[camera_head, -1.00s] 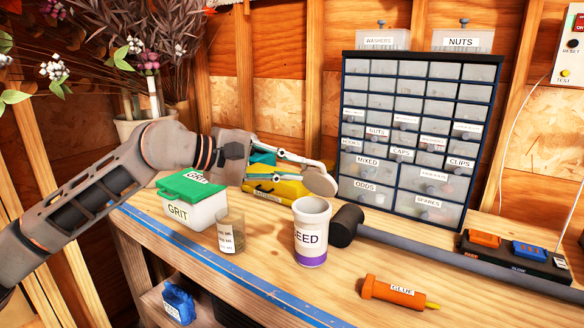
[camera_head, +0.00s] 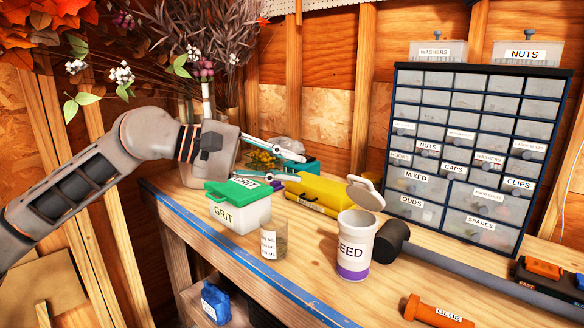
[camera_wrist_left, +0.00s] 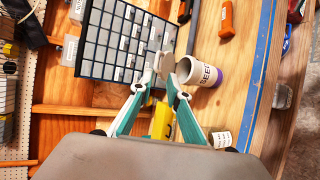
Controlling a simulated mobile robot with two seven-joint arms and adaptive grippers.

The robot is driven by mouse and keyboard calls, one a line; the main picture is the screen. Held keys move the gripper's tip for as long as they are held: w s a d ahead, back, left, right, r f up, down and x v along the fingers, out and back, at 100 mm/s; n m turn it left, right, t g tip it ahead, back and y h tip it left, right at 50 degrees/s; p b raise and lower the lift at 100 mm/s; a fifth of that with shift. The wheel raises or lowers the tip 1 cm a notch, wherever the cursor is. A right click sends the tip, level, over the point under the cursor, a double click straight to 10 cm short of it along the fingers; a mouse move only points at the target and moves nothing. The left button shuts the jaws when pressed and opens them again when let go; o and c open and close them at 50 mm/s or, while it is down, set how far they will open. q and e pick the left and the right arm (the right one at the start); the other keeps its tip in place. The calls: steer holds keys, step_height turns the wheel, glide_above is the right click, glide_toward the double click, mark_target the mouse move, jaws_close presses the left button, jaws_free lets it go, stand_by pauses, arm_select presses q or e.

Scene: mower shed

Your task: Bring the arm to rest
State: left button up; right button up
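My left gripper (camera_head: 302,168) reaches in from the left above the bench, its two fingers apart with nothing between them. In the left wrist view its fingers (camera_wrist_left: 165,76) also show a gap, with a round grey lid beyond the tips. The white seed cup (camera_head: 354,246) with a purple band stands upright on the bench, to the right of the gripper and apart from it. Its lid (camera_head: 366,193) is tilted up, open. My right gripper is in neither view.
Below the gripper stand the green-lidded grit box (camera_head: 238,212), a small labelled jar (camera_head: 274,240) and a yellow case (camera_head: 330,194). A drawer cabinet (camera_head: 455,198) stands behind; flowers (camera_head: 205,70) rise behind my arm.

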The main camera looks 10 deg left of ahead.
arm_select(q)
steer(key=s+d+f+n+h, duration=0.55)
steer(key=f+n+h, duration=0.2)
steer(key=n, duration=0.45)
steer(key=a+f+n+t+y, duration=0.4)
steer(key=f+n, duration=0.5)
steer(key=n, duration=0.3)
steer(key=a+f+n+t+y, duration=0.3)
steer(key=f+n+y, duration=0.1)
steer(key=f+n, duration=0.65)
steer(key=a+f+n+t+y, duration=0.4)
steer(key=f+n, duration=0.5)
steer(key=n, duration=0.3)
steer(key=s+a+f+n+g+y, duration=0.2)
steer(key=s+a+f+n+g, duration=0.1)
steer(key=s+f+n, duration=0.4)
steer(key=s+a+f+n+g+y, duration=0.3)
steer(key=s+f+n, duration=0.4)
steer(key=s+f, duration=0.6)
step_height(320, 180, down, 4)
steer(key=shift+a+r, duration=0.25)
steer(key=shift+a, duration=0.25)
